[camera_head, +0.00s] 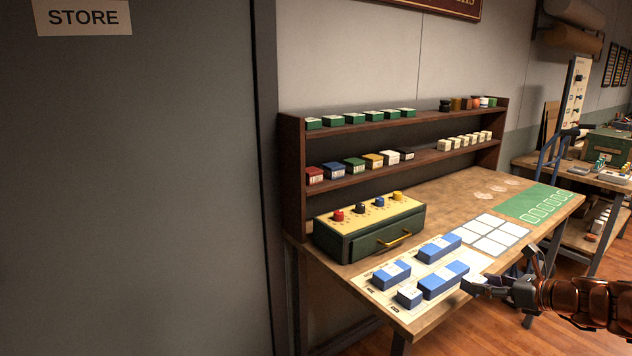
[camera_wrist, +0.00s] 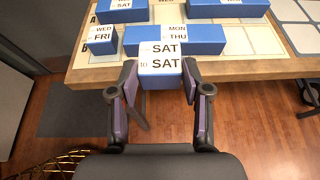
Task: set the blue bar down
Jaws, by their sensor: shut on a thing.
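My gripper (camera_wrist: 160,78) is shut on a small blue bar (camera_wrist: 160,68) with a white top label reading SAT to SAT. In the head view my gripper (camera_head: 500,287) holds this bar (camera_head: 474,284) at the table's front edge, beside the other blue bars. Whether it touches the table cannot be told. A small blue block (camera_wrist: 103,41) labelled WED FRI and a longer blue bar (camera_wrist: 200,40) labelled MON THU lie just beyond it on a cream printed sheet (camera_head: 375,295). Two more blue bars (camera_head: 390,275) (camera_head: 438,248) lie farther back.
A green drawer box (camera_head: 340,247) with coloured knobs stands behind the sheet. A grid of white cards (camera_head: 492,236) and a green mat (camera_head: 535,203) lie to the right. A shelf rack (camera_head: 293,180) with small boxes stands along the wall.

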